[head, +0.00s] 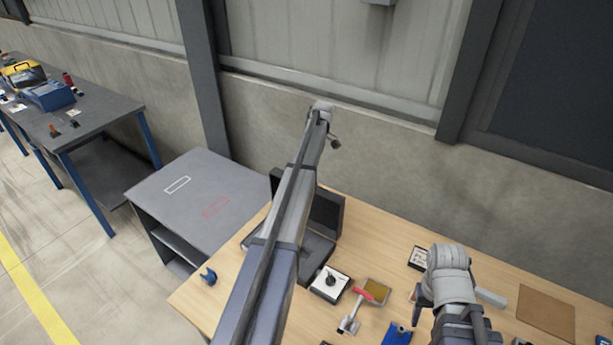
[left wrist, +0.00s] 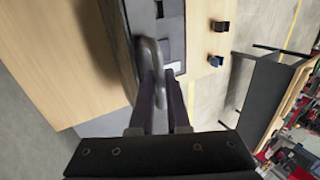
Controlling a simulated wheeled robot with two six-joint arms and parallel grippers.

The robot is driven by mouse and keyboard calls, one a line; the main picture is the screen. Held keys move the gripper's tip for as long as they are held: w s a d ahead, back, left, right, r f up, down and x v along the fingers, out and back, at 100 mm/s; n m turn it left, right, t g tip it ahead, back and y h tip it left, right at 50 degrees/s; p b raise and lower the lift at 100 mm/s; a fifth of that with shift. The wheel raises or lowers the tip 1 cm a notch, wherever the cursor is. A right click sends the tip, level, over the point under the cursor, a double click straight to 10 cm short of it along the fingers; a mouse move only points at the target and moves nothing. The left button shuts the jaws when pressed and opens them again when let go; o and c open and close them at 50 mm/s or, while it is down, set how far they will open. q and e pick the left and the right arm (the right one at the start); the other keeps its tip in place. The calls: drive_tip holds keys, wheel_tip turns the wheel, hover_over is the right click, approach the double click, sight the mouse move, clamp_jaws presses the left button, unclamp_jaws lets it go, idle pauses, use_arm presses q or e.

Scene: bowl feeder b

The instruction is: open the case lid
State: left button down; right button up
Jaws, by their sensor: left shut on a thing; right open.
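The dark case stands on the wooden table, behind my left arm in the head view. Its lid (head: 326,212) is raised, standing steeply above the open base (head: 318,248); the arm hides the middle of both. In the left wrist view, my left gripper (left wrist: 161,80) is shut on a grey curved handle (left wrist: 150,52) at the edge of the case. In the head view this gripper is hidden by its own arm. My right gripper (head: 424,296) is open and empty over the right part of the table, away from the case.
On the table (head: 240,262) stand a white box with a black knob (head: 330,282), a red-handled tool (head: 350,318), a yellow-topped block (head: 375,290) and a blue part (head: 208,275). A grey cabinet (head: 205,185) stands to the left. A wall rises behind.

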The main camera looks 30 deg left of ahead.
use_arm(q)
drive_tip(key=shift+w+a, duration=0.1)
drive_tip(key=shift+a, duration=0.05)
drive_tip(key=c, duration=0.9)
unclamp_jaws()
drive_tip(key=shift+r, duration=0.1)
drive_tip(key=p+v, duration=0.7)
drive_tip(key=shift+w+r, duration=0.15)
drive_tip(key=shift+r, duration=0.15)
